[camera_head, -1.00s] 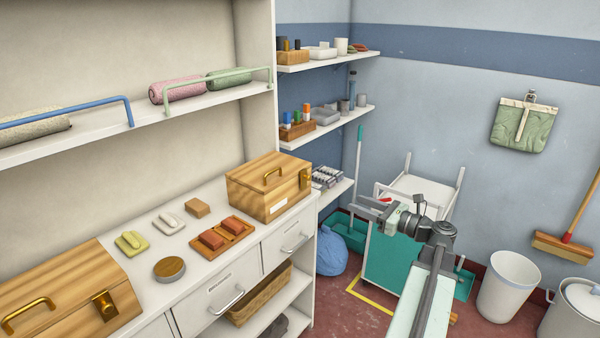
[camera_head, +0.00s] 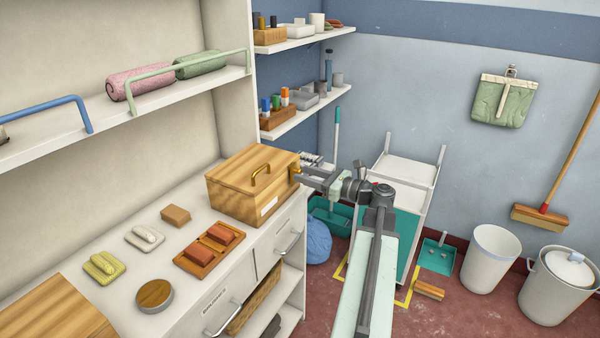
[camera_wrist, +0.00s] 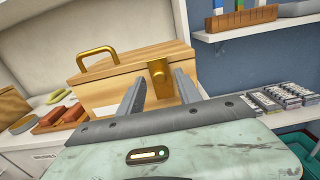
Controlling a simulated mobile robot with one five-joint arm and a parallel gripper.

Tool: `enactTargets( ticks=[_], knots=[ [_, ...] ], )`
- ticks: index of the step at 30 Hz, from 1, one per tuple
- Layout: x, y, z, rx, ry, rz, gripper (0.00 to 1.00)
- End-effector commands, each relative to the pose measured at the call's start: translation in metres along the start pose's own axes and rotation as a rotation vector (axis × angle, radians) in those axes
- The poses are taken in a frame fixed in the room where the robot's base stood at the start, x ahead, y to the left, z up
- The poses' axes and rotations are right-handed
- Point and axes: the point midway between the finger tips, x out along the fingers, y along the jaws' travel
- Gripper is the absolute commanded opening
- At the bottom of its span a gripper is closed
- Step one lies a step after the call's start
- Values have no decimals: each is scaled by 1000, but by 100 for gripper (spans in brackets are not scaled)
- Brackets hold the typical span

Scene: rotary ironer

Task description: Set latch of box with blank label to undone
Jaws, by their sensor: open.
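The wooden box with a blank white label (camera_head: 268,206) stands at the right end of the counter, lid closed (camera_head: 238,180), with a brass handle on top. Its brass latch (camera_wrist: 159,72) shows on the box front in the wrist view, between my fingers as seen there. In the head view the latch is mostly hidden by my gripper (camera_head: 302,175), which reaches the box's right side. My gripper is also in the wrist view (camera_wrist: 157,88), open with nothing held. Whether a finger touches the latch cannot be told. A second wooden box (camera_head: 55,315) is cut off at lower left.
The counter holds a red-brown brush tray (camera_head: 195,262), a round wooden disc (camera_head: 154,295), a yellow brush (camera_head: 104,267) and a tan block (camera_head: 175,215). Shelves stand behind my gripper. A white cart (camera_head: 408,170) and a blue bag (camera_head: 318,240) are near my arm.

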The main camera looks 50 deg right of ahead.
Motion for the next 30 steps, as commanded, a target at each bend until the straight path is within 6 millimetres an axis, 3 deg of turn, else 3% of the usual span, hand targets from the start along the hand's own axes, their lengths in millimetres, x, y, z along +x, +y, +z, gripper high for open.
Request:
enactTargets(
  ticks=[6,14,19,30],
  knots=[
    [26,-1,0,0,0,0,41],
    [28,-1,0,0,0,-2,41],
    [28,-1,0,0,0,-2,0],
    [27,-1,0,0,0,-3,0]
  ],
)
